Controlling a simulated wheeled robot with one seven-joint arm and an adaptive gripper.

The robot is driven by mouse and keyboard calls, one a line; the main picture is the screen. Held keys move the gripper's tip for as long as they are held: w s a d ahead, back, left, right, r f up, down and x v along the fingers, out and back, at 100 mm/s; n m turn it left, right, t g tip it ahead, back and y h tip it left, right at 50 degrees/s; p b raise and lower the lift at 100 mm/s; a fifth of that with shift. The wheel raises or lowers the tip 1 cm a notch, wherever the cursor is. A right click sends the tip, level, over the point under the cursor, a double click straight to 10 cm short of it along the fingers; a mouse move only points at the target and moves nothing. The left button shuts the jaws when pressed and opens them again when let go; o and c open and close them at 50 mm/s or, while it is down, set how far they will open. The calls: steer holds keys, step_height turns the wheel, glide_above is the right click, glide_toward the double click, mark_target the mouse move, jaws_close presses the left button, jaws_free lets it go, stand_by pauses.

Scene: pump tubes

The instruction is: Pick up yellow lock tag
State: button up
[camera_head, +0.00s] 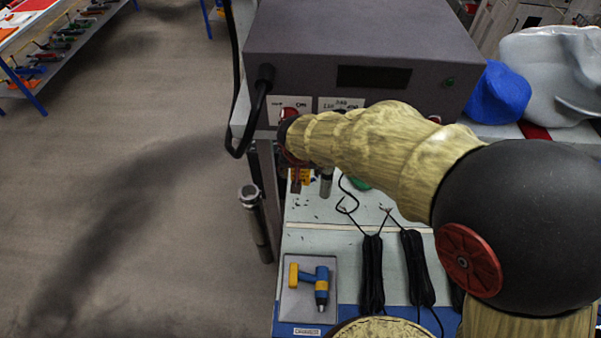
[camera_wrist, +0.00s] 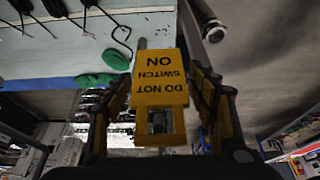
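The yellow lock tag (camera_wrist: 160,90) fills the middle of the wrist view. It reads "DO NOT SWITCH ON", upside down in the picture, with a slot at its lower end. My gripper (camera_wrist: 160,78) has one finger on each side of the tag, spread wider than it, with gaps at the nearer finger parts. Contact at the tips is hard to tell. In the head view a small yellow patch of the tag (camera_head: 304,175) shows below the grey box's switch panel, beside dark red parts. My arm hides most of the gripper there.
The grey box (camera_head: 360,40) stands above the bench (camera_head: 310,240). A black cable loops at its left corner. A yellow-blue tool (camera_head: 312,282) and black cable bundles (camera_head: 372,270) lie on the bench. A blue cap (camera_head: 498,95) is at right. Open floor lies left.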

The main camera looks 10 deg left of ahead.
steer(key=c, duration=1)
steer(key=shift+c, duration=0.6)
steer(key=shift+r, duration=0.45)
steer(key=shift+s+r+b, duration=0.15)
steer(key=shift+r+b, duration=0.1)
steer(key=shift+b, duration=0.15)
steer(key=s+b, duration=0.1)
steer(key=s, duration=0.5)
steer(key=s+b, duration=0.1)
steer(key=s, duration=0.4)
steer(key=s+d+b, duration=0.1)
steer(key=s+b, duration=0.1)
steer(key=s, duration=0.4)
steer(key=shift+s, duration=0.35)
steer(key=shift+c, duration=0.2)
